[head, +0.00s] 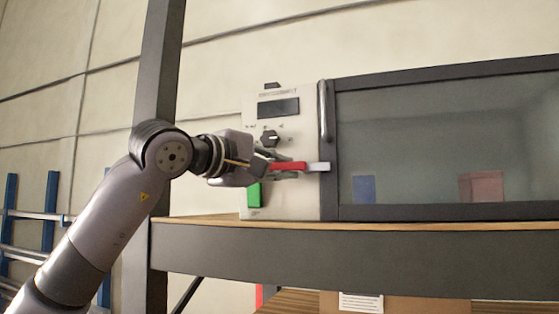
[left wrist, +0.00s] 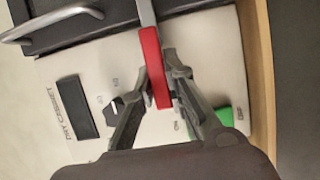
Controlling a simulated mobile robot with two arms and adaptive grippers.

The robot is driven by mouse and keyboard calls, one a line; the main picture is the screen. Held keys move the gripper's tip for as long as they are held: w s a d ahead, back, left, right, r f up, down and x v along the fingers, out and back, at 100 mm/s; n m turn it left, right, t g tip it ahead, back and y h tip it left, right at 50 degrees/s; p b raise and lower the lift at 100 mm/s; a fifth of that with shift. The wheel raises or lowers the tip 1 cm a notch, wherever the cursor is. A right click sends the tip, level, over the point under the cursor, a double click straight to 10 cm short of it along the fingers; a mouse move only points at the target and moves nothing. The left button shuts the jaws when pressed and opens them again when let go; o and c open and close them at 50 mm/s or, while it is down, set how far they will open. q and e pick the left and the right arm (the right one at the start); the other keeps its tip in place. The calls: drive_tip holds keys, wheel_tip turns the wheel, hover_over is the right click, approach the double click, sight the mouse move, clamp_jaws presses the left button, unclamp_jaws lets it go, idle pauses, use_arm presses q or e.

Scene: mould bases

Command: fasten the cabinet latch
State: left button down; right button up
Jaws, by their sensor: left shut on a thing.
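The cabinet latch is a lever with a red grip (head: 289,166) and a grey bar (head: 319,167). It lies about level on the pale control panel (head: 285,203), and its bar reaches right to the edge of the dark door frame (head: 331,190). My left gripper (head: 280,169) is shut on the red grip. In the left wrist view the fingers (left wrist: 160,80) stand on both sides of the red grip (left wrist: 154,66), and the grey bar (left wrist: 147,12) crosses the dark frame. The door looks closed. My right gripper is in neither view.
The panel has a dark display (head: 278,108), a black knob (head: 270,138) and a green button (head: 254,195) close under my gripper. A vertical door handle (head: 323,110) is above the latch. The cabinet stands on a wooden shelf (head: 205,221) beside a dark post (head: 158,80).

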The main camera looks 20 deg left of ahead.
use_arm(q)
drive_tip(key=c, duration=1.6)
unclamp_jaws()
drive_tip(key=shift+s, duration=0.1)
drive_tip(key=v, duration=1.2)
drive_tip(key=shift+f, duration=0.1)
